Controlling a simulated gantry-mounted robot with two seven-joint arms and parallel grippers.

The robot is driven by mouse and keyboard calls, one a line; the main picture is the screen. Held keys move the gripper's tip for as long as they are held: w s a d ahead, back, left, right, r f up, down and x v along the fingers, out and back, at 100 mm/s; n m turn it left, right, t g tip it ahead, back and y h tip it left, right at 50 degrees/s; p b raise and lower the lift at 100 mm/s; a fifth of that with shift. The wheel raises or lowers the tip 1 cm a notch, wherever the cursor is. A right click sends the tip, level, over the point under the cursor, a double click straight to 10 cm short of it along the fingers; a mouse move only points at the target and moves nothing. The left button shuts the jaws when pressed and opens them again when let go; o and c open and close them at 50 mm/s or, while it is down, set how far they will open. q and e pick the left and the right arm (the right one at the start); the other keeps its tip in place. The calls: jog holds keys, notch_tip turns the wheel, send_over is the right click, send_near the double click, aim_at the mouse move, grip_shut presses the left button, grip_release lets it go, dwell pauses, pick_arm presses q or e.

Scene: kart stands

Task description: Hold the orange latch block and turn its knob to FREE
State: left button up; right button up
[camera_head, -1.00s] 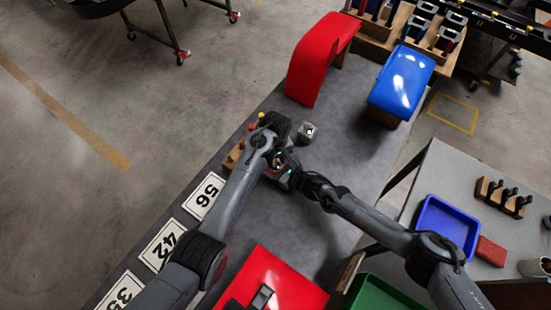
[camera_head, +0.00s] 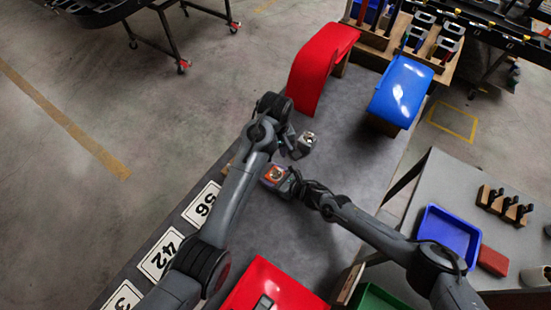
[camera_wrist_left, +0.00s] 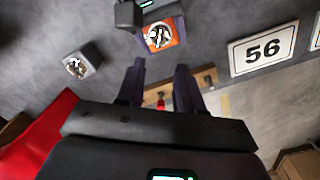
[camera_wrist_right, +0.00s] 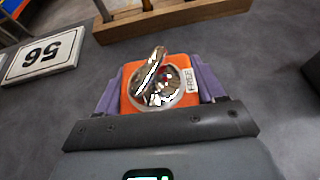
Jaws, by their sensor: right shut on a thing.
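The orange latch block (camera_head: 275,174) sits on the grey bench, with a shiny knob (camera_wrist_right: 160,82) on top. It also shows in the left wrist view (camera_wrist_left: 168,41). My right gripper (camera_wrist_right: 158,92) is shut on it, one purple finger on each side. A white FREE label (camera_wrist_right: 191,82) is at the block's right edge in the right wrist view. The knob's lever points up and slightly right there, not at the label. My left gripper (camera_wrist_left: 158,82) is open and empty, apart from the block. In the head view it is beyond the block.
A grey block with a similar knob (camera_head: 305,143) stands close to the left gripper. A wooden peg rack (camera_wrist_left: 180,90) lies near the bench edge beside number cards (camera_head: 201,204). Red (camera_head: 318,62) and blue (camera_head: 400,92) curved panels stand farther back.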

pick_arm(q)
jog(key=shift+r, duration=0.8)
